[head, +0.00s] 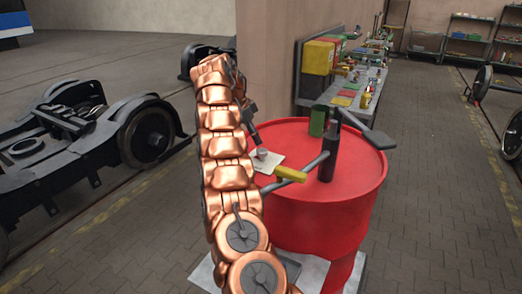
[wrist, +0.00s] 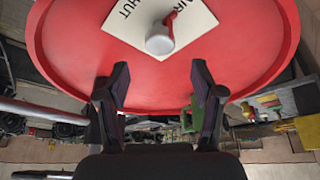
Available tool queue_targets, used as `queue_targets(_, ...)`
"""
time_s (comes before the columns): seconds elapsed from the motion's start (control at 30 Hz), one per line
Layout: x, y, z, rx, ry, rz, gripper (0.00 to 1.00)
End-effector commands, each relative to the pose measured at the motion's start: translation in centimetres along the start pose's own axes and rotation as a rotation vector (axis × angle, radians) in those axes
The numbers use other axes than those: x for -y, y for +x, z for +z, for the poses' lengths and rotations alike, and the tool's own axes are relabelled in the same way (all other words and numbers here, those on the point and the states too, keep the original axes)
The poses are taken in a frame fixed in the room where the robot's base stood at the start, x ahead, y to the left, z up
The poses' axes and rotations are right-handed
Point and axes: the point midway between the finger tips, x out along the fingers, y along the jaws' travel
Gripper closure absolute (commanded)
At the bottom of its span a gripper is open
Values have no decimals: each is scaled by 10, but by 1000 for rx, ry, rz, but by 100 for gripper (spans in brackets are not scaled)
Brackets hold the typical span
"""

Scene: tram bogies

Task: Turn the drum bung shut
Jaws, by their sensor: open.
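The red drum (head: 330,205) stands upright, and its round top also fills the upper wrist view (wrist: 75,50). The bung (wrist: 160,40) is a small pale grey knob with a red mark on one side. It sits on a white lettered label (wrist: 130,28); the letters "HUT" show on its left part. In the head view the bung (head: 262,153) is just right of my copper arm. My gripper (wrist: 163,90) is open and empty, its two dark fingers spread apart with the bung beyond the tips, not between them. In the head view my arm mostly hides it.
A dark hand pump (head: 328,158) with a yellow-ended handle (head: 291,174) rises from the drum top. A cluttered workbench (head: 365,85) lies beyond, a bogie (head: 90,130) to the left.

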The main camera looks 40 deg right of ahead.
Motion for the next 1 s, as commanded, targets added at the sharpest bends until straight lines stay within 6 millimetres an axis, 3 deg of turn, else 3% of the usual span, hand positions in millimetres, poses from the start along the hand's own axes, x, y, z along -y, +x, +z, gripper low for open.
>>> queue_targets(0.1,1,19,0,0,4,2,33)
queue_targets(0.5,4,64,1,1,3,5,33)
queue_targets(0.83,5,68,-2,0,7,5,33)
queue_targets(1.0,5,68,-2,0,6,4,51)
